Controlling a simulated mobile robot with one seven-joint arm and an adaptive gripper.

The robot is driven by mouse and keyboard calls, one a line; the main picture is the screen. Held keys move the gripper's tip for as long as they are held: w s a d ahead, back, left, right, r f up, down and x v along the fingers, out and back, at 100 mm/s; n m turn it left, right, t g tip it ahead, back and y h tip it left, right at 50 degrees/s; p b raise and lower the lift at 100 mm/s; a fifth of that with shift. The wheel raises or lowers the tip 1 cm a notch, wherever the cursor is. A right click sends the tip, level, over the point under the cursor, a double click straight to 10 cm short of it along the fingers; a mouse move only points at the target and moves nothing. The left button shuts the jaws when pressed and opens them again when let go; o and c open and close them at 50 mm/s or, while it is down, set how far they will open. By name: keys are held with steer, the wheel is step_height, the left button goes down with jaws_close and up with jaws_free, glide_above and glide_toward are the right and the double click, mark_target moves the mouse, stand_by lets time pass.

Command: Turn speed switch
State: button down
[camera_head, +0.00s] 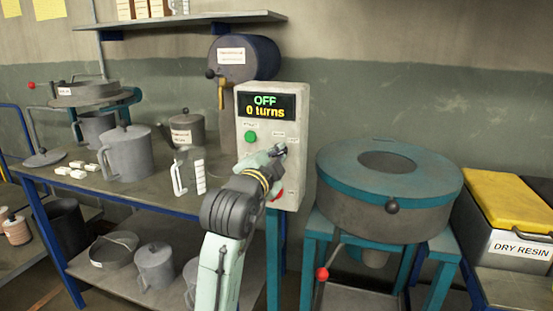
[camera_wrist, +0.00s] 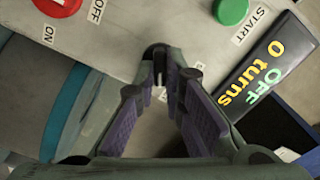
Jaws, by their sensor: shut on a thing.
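The control box (camera_head: 297,105) is a pale upright panel with a dark display (camera_head: 266,106) reading "OFF" and "0 turns". The speed switch (camera_wrist: 157,57) is a small dark knob on the panel face, in the upper middle of the wrist view. My gripper (camera_head: 275,153) reaches the right side of the panel in the head view and covers most of the switch. In the wrist view my gripper (camera_wrist: 161,82) has its two purple-padded fingers on either side of the knob, shut on it. The labels around the switch are mostly hidden.
A green start button (camera_head: 250,137) is left of my gripper, and a red button (camera_head: 278,196) is below it. A round teal-topped machine (camera_head: 340,180) stands close on the right. A bench (camera_head: 150,190) with jugs and a kettle (camera_head: 187,128) is on the left.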

stand_by(0.3)
steer(key=c, duration=1.7)
jaws_free()
steer(key=shift+s, duration=0.1)
steer(key=v, duration=1.1)
steer(key=shift+s+a, duration=0.15)
steer(key=shift+s, duration=0.2)
